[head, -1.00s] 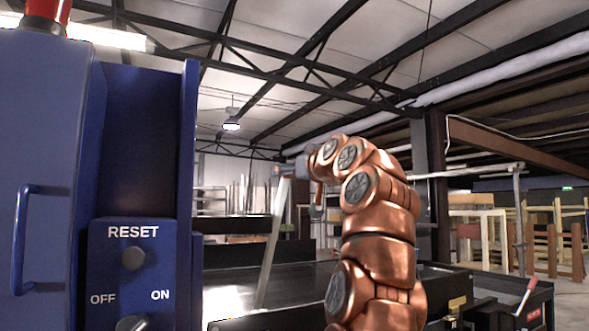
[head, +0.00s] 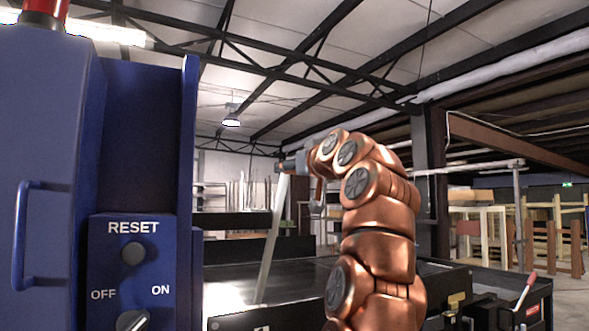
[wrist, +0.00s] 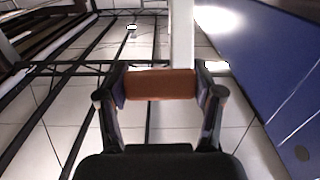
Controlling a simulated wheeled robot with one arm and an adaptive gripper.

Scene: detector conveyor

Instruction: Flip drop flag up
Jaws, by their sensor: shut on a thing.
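A long pale bar (head: 270,240), which looks like the drop flag, stands nearly upright and leans a little to the right at its top. In the wrist view, my gripper (wrist: 160,85) is shut on an orange-brown grip piece (wrist: 160,84) lying crosswise between the fingers. The pale bar (wrist: 182,35) runs away just beyond this piece. In the head view the grip piece is too small to make out clearly.
A blue cabinet (head: 45,150) with a RESET button (head: 133,252) and an ON/OFF knob (head: 133,320) fills the left. A red-handled lever (head: 526,288) stands at the lower right. Open air surrounds the bar's top.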

